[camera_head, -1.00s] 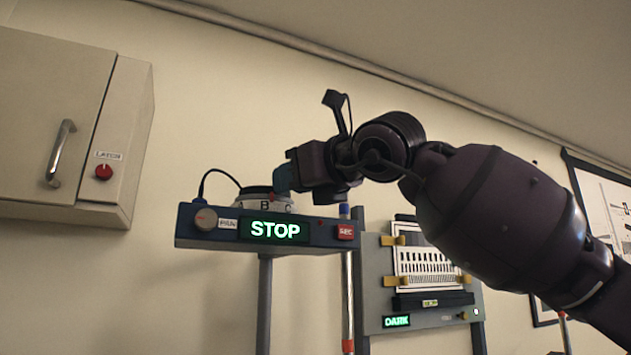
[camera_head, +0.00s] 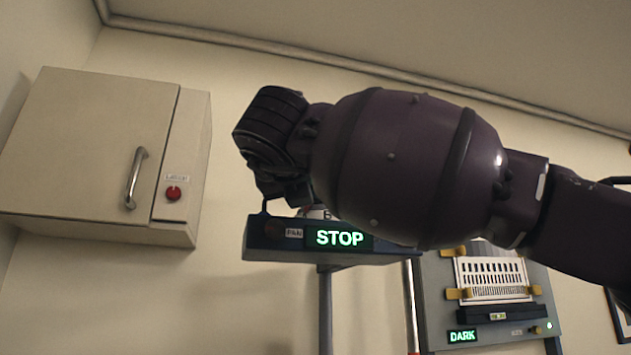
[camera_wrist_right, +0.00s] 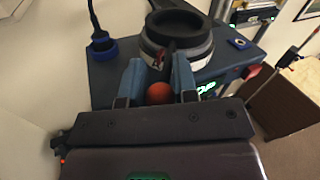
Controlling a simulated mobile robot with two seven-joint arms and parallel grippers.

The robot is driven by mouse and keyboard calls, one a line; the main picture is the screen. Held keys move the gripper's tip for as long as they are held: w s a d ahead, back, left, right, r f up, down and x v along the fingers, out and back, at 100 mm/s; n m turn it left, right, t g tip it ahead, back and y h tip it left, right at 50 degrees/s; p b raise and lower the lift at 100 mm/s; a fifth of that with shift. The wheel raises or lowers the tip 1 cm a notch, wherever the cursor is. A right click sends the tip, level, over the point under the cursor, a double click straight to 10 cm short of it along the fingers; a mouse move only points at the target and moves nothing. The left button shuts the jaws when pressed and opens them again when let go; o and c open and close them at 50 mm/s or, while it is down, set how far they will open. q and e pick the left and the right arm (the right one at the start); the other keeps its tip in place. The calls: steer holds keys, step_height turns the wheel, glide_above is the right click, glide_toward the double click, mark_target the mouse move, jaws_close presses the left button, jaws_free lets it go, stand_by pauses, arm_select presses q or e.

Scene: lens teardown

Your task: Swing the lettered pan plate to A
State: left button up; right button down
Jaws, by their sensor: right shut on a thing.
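The lettered pan plate (camera_head: 322,213) sits on top of the blue PAN unit (camera_head: 270,237), whose green display reads STOP. A letter that looks like B faces the front, partly covered by my right arm. In the right wrist view the plate is a white ring (camera_wrist_right: 200,48) under a black ring. My right gripper (camera_wrist_right: 159,72) reaches to its near side. Its two blue-grey fingers are closed around a dark lever with an orange-red ball (camera_wrist_right: 159,93) between them. In the head view my own wrist hides these fingers. My left gripper is not in view.
A beige wall cabinet (camera_head: 90,140) with a red button (camera_head: 173,193) hangs at the left. A panel with a DARK display (camera_head: 463,336) stands at the right. In the wrist view a dark cable plugs into a blue socket (camera_wrist_right: 102,47) beside the plate.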

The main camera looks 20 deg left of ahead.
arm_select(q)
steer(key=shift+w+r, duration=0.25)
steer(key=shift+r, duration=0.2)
arm_select(e)
steer(key=shift+a+m+h, duration=0.5)
steer(key=shift+h, duration=0.2)
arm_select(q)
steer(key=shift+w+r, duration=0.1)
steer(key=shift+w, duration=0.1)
arm_select(e)
steer(key=c, duration=0.9)
jaws_free()
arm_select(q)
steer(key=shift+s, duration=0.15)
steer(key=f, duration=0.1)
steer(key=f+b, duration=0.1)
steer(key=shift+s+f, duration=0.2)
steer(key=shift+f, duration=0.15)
arm_select(e)
steer(key=s+d, duration=0.1)
steer(key=s, duration=0.9)
steer(key=shift+s+d, duration=0.3)
steer(key=shift+d, duration=0.05)
